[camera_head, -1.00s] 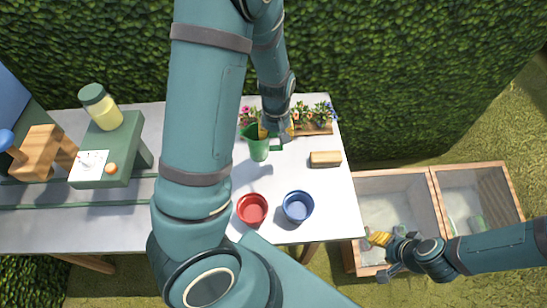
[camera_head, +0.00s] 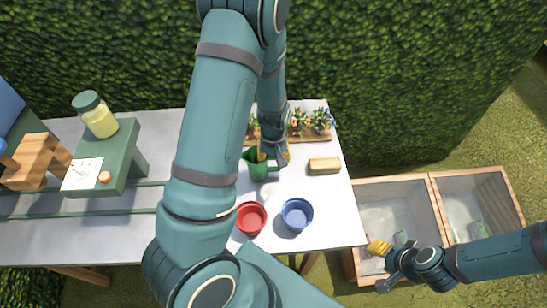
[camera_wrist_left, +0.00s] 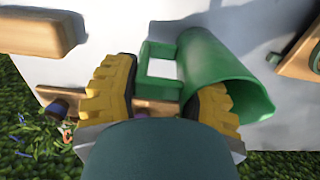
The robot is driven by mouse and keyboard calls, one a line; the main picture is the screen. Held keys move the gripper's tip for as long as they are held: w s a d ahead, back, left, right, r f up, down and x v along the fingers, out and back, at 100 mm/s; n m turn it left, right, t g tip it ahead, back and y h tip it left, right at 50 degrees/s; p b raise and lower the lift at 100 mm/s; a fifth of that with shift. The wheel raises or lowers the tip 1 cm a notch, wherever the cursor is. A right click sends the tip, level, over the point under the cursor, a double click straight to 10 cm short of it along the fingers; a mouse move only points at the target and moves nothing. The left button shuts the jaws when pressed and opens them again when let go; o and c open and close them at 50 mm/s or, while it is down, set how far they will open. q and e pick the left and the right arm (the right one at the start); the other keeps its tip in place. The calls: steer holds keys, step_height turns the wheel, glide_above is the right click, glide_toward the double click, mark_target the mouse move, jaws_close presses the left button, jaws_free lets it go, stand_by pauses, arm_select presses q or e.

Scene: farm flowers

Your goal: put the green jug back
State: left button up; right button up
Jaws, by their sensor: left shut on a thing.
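The green jug (camera_head: 258,170) is at the right part of the white table, between the flower planter and the red pot. My left gripper (camera_head: 272,157) is shut on its handle side. In the left wrist view the jug (camera_wrist_left: 215,75) lies between and beyond the yellow fingers (camera_wrist_left: 162,95), its open mouth toward lower right. I cannot tell whether its base touches the table. My right gripper (camera_head: 382,265) is low at the right, over the wooden crate's front edge; I cannot tell whether it is open.
A red pot (camera_head: 251,218) and a blue pot (camera_head: 297,214) stand in front of the jug. A wooden block (camera_head: 325,166) lies to its right, the flower planter (camera_head: 318,137) behind. A green stand (camera_head: 125,160) with a jar (camera_head: 97,116) is left. The wooden crate (camera_head: 434,205) is right.

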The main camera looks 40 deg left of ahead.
arm_select(q)
steer(key=o, duration=1.2)
steer(key=shift+f, duration=0.15)
steer(key=shift+o, duration=0.2)
steer(key=shift+r, duration=0.35)
step_height(320, 180, up, 12)
steer(key=p, duration=0.3)
steer(key=shift+f, duration=0.15)
